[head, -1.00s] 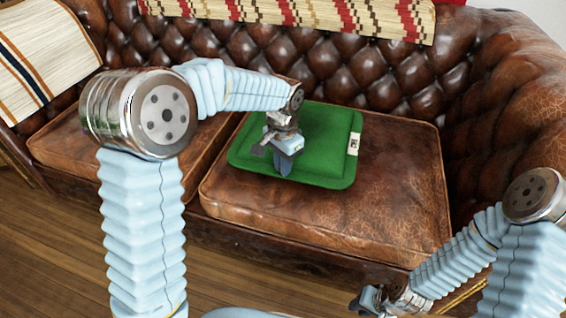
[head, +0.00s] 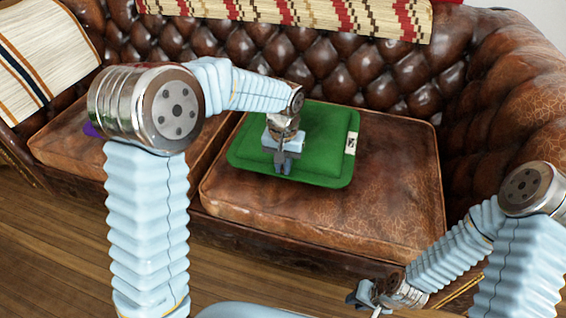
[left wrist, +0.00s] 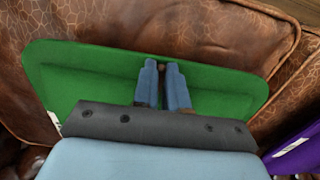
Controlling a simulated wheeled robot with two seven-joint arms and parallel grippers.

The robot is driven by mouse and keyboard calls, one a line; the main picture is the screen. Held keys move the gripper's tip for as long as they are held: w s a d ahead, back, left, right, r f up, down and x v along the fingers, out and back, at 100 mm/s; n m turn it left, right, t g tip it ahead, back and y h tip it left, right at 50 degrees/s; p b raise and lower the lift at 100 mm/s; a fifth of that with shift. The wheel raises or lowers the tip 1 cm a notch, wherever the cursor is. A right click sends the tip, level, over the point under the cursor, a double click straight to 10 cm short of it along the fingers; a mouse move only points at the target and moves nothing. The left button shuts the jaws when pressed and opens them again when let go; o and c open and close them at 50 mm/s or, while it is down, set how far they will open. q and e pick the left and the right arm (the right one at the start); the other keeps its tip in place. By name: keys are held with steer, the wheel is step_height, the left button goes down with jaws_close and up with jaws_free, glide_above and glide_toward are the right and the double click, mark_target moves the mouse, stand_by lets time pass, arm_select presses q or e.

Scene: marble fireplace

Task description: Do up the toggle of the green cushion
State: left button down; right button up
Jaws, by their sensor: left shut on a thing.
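The green cushion (head: 325,130) lies flat on the right seat of the brown leather sofa, with a white label on its right side. My left gripper (head: 283,168) points down at the cushion's front edge. In the left wrist view its two blue fingers (left wrist: 168,66) are close together, shut on a small brown piece that looks like the toggle; the fingers hide most of it. The green cushion (left wrist: 95,85) spreads behind them. Whether the toggle is through a loop cannot be seen. My right gripper (head: 364,296) is low at the bottom, in front of the sofa; its jaw opening is unclear.
The sofa seat (head: 385,190) is bare to the right of the cushion. A purple thing (head: 90,129) sits on the left seat, partly behind my left arm; it also shows in the left wrist view (left wrist: 297,155). Striped and patterned throws (head: 310,14) hang over the backrest.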

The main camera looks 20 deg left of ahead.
stand_by(0.4)
arm_select(q)
steer(key=c, duration=1.4)
jaws_free()
steer(key=shift+c, duration=0.2)
steer(key=shift+r, duration=0.1)
step_height(320, 180, up, 14)
steer(key=p, duration=0.1)
steer(key=shift+f+p, duration=0.2)
steer(key=shift+p, duration=0.15)
